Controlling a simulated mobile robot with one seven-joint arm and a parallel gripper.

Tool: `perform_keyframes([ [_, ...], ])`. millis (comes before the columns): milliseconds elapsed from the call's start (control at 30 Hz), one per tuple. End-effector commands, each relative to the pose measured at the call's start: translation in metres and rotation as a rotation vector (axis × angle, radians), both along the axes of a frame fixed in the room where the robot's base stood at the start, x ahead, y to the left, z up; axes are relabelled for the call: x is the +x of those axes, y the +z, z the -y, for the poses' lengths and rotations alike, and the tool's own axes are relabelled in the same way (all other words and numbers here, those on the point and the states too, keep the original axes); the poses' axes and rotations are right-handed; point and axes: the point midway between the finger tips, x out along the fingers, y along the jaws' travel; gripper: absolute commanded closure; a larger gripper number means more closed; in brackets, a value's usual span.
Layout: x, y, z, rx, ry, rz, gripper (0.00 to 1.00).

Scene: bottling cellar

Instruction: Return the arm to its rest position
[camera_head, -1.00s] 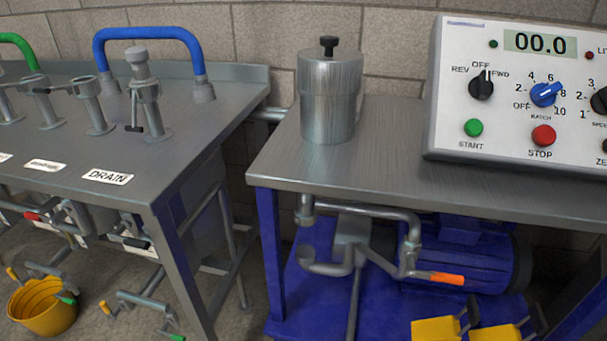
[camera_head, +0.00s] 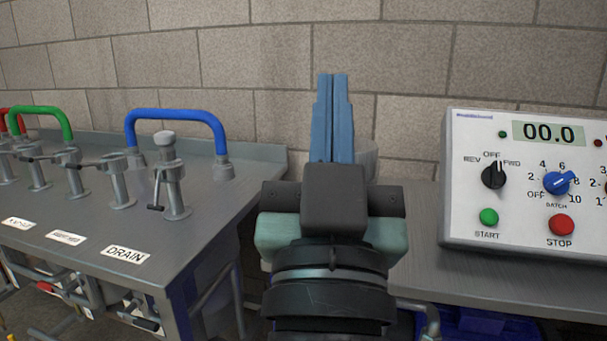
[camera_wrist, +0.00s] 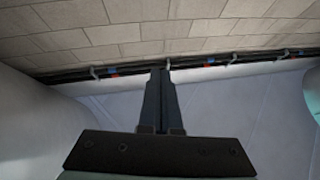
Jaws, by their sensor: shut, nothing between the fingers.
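My gripper (camera_head: 332,78) stands in the middle of the head view with its blue-grey fingers pointing up and away, pressed together and empty. It is in the air in front of the block wall, and my wrist hides most of the metal canister (camera_head: 366,160) behind it. In the wrist view the shut fingers (camera_wrist: 160,72) point toward a wall with pipes along it, and nothing is between them.
On the right bench (camera_head: 470,275) stands a control box (camera_head: 530,185) with knobs, start and stop buttons, and a display reading 00.0. On the left a metal bench (camera_head: 80,225) carries valves, a blue hose (camera_head: 178,113) and a DRAIN label (camera_head: 126,254).

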Motion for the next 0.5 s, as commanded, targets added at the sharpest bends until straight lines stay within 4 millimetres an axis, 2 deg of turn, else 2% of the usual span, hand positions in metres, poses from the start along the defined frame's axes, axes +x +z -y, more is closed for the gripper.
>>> perform_keyframes([
  [33, -0.022, 0.031, -0.01, -0.006, 0.027, 0.073, 1.0],
  [133, -0.066, 0.076, -0.024, -0.021, 0.073, 0.194, 1.0],
  [200, -0.058, 0.103, -0.023, -0.02, 0.068, 0.171, 1.0],
  [367, -0.057, 0.147, -0.022, -0.02, 0.067, 0.168, 1.0],
  [500, -0.056, 0.19, -0.022, -0.019, 0.066, 0.167, 1.0],
])
